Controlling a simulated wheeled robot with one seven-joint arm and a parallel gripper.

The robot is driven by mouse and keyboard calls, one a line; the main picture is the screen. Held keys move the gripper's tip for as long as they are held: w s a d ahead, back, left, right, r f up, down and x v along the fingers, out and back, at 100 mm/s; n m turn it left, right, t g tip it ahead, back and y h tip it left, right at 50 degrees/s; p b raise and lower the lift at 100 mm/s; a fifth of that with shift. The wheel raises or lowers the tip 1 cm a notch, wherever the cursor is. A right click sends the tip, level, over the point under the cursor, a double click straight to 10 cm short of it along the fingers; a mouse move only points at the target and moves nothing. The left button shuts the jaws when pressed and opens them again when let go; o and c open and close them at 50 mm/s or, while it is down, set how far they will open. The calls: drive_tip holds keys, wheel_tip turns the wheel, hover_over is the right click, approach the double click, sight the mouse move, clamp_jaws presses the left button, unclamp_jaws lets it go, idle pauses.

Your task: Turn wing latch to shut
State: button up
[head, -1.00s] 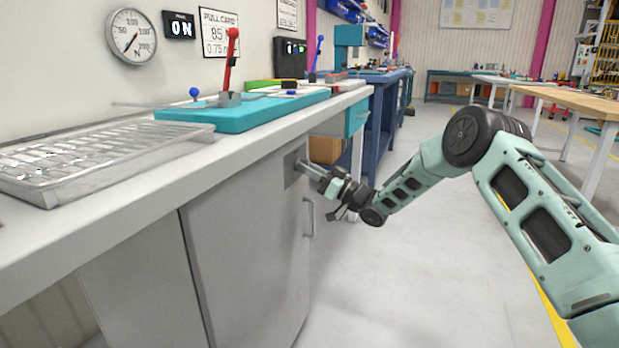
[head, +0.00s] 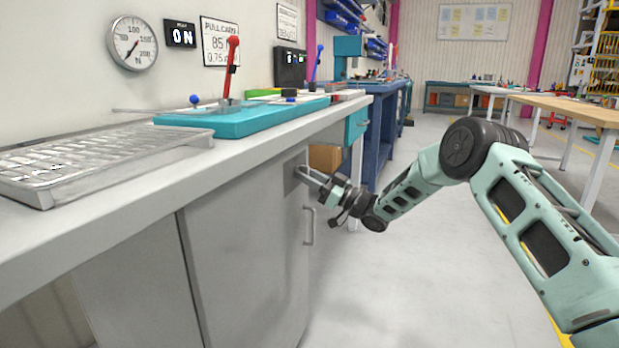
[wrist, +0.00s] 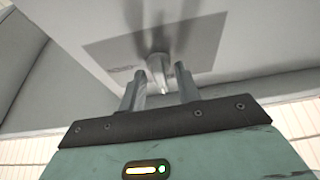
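The wing latch (wrist: 158,64) is a small grey metal piece on a darker grey plate (wrist: 108,50) on the cabinet door. In the head view the plate (head: 291,178) is near the door's upper right corner, and my gripper (head: 312,177) is right in front of it, largely hiding the latch. In the wrist view my gripper's two fingers (wrist: 160,82) stand apart, one on each side of the latch's wing. Narrow gaps seem to show between wing and fingers, so it looks open around the wing; contact is hard to judge.
The grey cabinet door (head: 245,255) has a bar handle (head: 309,226) below the plate. The worktop (head: 130,215) overhangs above, carrying a metal tray (head: 100,155) and a teal board (head: 240,122) with a red lever. The floor (head: 400,290) right of the cabinet is clear.

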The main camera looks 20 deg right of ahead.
drive_tip(key=shift+d, duration=0.1)
drive_tip(key=p+v, duration=0.3)
drive_tip(key=v, duration=1.4)
drive_tip(key=shift+p, duration=0.3)
drive_tip(key=shift+s+d+f, duration=0.1)
drive_tip(key=w+a+r+m+h, duration=0.1)
drive_tip(key=w+a+r+h, duration=0.15)
drive_tip(key=a, duration=0.35)
drive_tip(key=w+a+r+m+h, duration=0.1)
drive_tip(key=a+r+h, duration=0.15)
drive_tip(key=a, duration=0.25)
drive_tip(key=s+a+r+m+g+h, duration=0.1)
drive_tip(key=s+a+m+g+h, duration=0.1)
drive_tip(key=s+a+h, duration=0.55)
drive_tip(key=s+f+g+h, duration=0.1)
drive_tip(key=s+g+h, duration=0.7)
drive_tip(key=s, duration=3.2)
wheel_tip(320, 180, up, 32)
drive_tip(key=g+y+p, duration=0.3)
drive_tip(key=p, duration=2.9)
drive_tip(key=shift+s+a+r+n+p, duration=0.2)
drive_tip(key=shift+a+r+n+p, duration=0.1)
drive_tip(key=shift+a+p, duration=0.1)
